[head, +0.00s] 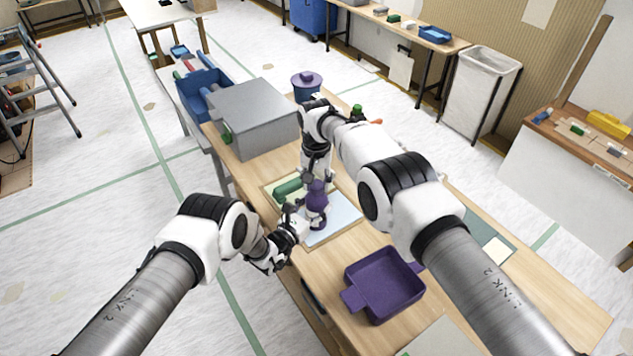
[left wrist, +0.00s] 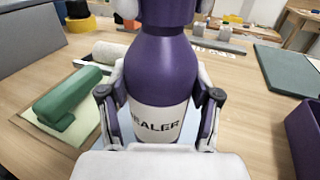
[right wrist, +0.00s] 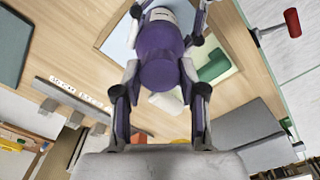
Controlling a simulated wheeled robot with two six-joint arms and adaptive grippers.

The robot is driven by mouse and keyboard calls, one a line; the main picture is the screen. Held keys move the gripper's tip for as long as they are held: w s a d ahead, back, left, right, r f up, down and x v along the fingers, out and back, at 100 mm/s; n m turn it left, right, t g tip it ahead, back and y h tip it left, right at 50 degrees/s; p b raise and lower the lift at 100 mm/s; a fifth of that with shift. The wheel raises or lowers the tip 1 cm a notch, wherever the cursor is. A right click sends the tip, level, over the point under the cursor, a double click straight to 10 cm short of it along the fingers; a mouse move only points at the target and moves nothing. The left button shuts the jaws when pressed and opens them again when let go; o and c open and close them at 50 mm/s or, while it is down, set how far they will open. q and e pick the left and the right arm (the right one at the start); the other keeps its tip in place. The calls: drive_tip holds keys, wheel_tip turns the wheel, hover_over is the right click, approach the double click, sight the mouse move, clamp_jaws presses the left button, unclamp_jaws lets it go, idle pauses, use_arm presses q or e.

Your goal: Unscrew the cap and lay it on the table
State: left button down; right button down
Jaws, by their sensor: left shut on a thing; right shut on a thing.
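A purple bottle (head: 316,212) with a white label reading "SEALER" stands upright on the workbench; the bottle also shows large in the left wrist view (left wrist: 160,75). My left gripper (head: 300,224) is shut around its body from the left, with fingers on both sides of the label. The purple cap (right wrist: 161,72) is at the top of the bottle. My right gripper (head: 317,180) comes down from above and is shut on the cap. Whether the cap is still threaded on the neck cannot be told. The gripper fingers hide part of the cap.
A green tool (head: 287,190) lies on a pale mat beside the bottle. A purple tray (head: 385,283) stands nearer on the workbench (head: 328,270). A grey box (head: 255,115) and a purple bucket (head: 306,87) stand at the back. Bare wood lies between bottle and tray.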

use_arm(q)
drive_tip(key=shift+s+f, duration=0.1)
drive_tip(key=shift+f, duration=0.2)
use_arm(e)
drive_tip(key=n, duration=0.6)
drive_tip(key=shift+s+n, duration=0.1)
drive_tip(key=shift+n, duration=0.2)
drive_tip(key=n, duration=0.3)
drive_tip(key=shift+a, duration=0.1)
drive_tip(key=n, duration=0.6)
drive_tip(key=shift+s, duration=0.1)
use_arm(q)
drive_tip(key=shift+r, duration=0.1)
use_arm(e)
drive_tip(key=n, duration=0.6)
drive_tip(key=shift+s, duration=0.1)
drive_tip(key=shift+r, duration=1.15)
